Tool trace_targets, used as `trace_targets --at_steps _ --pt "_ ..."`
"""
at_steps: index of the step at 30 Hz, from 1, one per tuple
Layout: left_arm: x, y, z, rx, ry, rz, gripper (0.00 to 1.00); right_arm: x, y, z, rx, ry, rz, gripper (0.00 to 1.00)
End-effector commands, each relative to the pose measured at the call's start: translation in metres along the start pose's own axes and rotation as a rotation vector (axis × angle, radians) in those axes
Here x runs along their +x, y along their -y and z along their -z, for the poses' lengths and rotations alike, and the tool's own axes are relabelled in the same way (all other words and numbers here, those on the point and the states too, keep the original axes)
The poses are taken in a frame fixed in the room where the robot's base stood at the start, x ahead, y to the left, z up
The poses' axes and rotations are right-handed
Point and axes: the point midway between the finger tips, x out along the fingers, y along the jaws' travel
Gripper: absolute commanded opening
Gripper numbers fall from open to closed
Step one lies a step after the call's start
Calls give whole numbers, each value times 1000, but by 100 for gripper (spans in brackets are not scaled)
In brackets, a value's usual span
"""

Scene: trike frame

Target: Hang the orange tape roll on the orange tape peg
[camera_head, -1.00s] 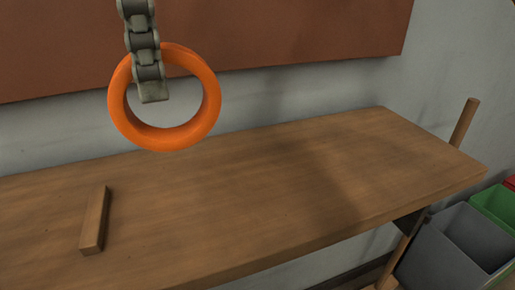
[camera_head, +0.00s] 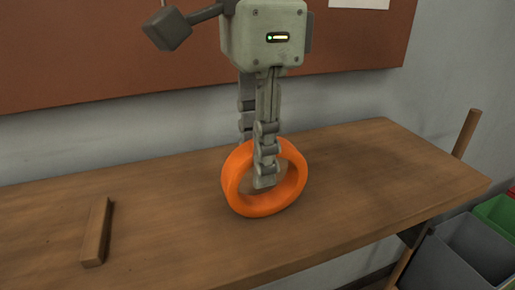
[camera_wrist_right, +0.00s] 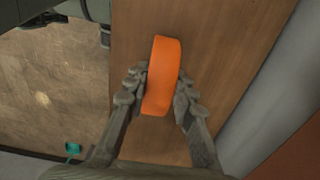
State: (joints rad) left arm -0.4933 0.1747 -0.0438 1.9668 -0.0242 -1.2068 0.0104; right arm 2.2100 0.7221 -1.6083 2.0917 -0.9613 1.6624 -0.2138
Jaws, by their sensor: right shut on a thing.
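The orange tape roll (camera_head: 236,186) is a thick ring held upright, with its hole partly facing the head camera. My right gripper (camera_head: 258,160) points down and is shut on the roll's upper rim, one finger in front and the other partly hidden behind. The roll is at or just above the bench top; I cannot tell whether it touches. In the right wrist view, the roll (camera_wrist_right: 161,75) sits between the two fingertips (camera_wrist_right: 160,88). The orange tape peg is not in view. My left gripper is not in view.
A wooden bench (camera_head: 370,185) runs along the wall. A small wooden block (camera_head: 96,235) lies on its left part. A red-brown board (camera_head: 120,50) hangs behind. Grey (camera_head: 470,250) and green (camera_head: 498,212) bins stand off the right end. The bench's right half is clear.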

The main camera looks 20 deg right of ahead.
Motion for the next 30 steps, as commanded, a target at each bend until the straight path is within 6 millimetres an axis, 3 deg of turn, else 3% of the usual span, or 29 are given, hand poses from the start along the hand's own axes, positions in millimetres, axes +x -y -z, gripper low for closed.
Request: trace_targets --at_steps 12,13,18,30 --pt "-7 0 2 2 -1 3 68 4 0 0 0 -1 0 0" --pt "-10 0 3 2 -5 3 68 4 0 0 0 -1 0 27" --pt "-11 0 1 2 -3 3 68 4 0 0 0 -1 0 45" --pt "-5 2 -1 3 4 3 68 0 0 0 0 -3 2 45"
